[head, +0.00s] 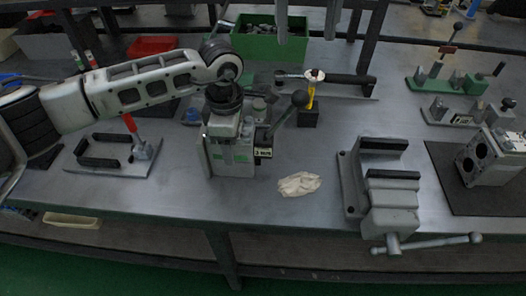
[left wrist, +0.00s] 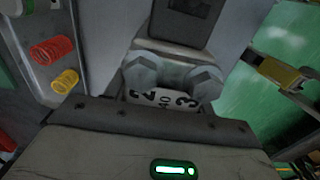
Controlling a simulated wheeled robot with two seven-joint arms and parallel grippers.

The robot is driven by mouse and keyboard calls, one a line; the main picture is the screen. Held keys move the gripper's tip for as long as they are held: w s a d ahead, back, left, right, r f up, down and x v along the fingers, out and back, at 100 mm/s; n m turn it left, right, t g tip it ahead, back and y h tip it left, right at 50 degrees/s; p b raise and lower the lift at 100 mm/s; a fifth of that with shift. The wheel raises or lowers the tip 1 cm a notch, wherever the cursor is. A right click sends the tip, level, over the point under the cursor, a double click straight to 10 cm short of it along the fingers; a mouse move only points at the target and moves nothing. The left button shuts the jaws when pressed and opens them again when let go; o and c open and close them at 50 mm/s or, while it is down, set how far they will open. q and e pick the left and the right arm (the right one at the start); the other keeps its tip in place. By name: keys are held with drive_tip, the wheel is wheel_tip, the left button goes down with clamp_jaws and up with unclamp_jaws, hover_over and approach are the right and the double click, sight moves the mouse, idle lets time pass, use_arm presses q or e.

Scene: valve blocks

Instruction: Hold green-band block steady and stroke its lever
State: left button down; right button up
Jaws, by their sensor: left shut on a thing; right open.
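The green-band block (head: 232,160) is a grey valve block standing upright on the bench, with green marks on its front and a small label plate. My left gripper (head: 228,128) comes down on its top and is shut on it. In the left wrist view, two hex bolts and a numbered plate (left wrist: 163,98) show close beyond my gripper's body. The lever (head: 282,118) slants up to the right from the block and ends in a dark ball knob. My right gripper (head: 306,38) hangs at the top, open and empty, apart from the lever. The left fingertips are mostly hidden.
A pale crumpled cloth (head: 299,184) lies right of the block. A grey vise (head: 388,195) stands further right. A yellow-stemmed part on a black base (head: 309,117) stands near the knob. A plate with a red-handled lever (head: 115,165) lies left. A green bin (head: 268,40) is behind.

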use_arm(q)
drive_tip(key=shift+c, duration=2.2)
unclamp_jaws()
wheel_tip(320, 180, up, 12)
drive_tip(key=shift+r, duration=0.1)
